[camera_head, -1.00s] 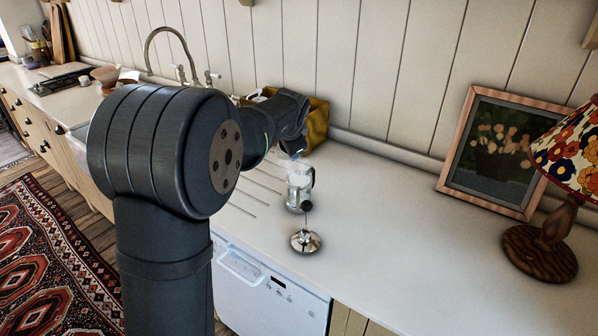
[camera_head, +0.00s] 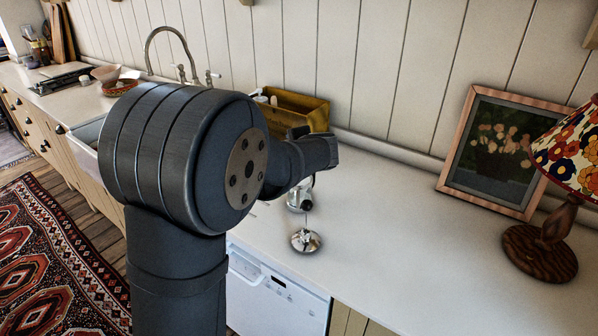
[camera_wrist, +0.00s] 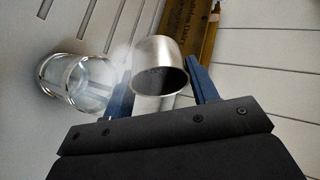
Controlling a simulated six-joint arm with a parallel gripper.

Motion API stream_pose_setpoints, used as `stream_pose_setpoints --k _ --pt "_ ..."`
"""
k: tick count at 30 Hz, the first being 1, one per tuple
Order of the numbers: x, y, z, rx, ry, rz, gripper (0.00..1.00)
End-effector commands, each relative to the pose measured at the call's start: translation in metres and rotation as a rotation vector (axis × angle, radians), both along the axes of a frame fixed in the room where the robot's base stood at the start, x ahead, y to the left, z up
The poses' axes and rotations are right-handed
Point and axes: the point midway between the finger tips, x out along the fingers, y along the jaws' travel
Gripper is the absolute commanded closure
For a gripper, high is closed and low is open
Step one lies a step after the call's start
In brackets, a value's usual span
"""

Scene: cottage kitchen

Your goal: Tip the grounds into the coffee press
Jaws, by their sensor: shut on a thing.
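My gripper (camera_wrist: 160,88) has its blue fingers on either side of a metal cup (camera_wrist: 158,64) and is shut on it. The cup's mouth faces the wrist camera, with dark, speckled contents inside. The glass coffee press (camera_wrist: 80,86) is just left of the cup in the wrist view, apart from it. In the head view, the press (camera_head: 294,201) stands on the counter, mostly hidden behind my arm and the plunger knob. The plunger (camera_head: 305,241) stands in front of it on its metal disc. My fingers and the cup are hidden in the head view.
A yellow wooden crate (camera_head: 299,108) stands by the wall behind my arm, and its side shows in the wrist view (camera_wrist: 187,28). A framed picture (camera_head: 490,150) and a lamp (camera_head: 540,251) are at the right. The counter (camera_head: 415,235) between is clear. The sink tap (camera_head: 172,50) is left.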

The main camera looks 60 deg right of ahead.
Motion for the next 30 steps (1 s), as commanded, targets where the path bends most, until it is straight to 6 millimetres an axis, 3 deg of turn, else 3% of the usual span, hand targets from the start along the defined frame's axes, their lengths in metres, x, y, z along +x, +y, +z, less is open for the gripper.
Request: stream_pose_setpoints --k 9,30 --pt "-0.0043 0.0004 -0.0005 -0.028 -0.142 -0.003 0.68" --pt "-0.0079 0.0007 0.0006 -0.046 -0.233 -0.005 0.68"
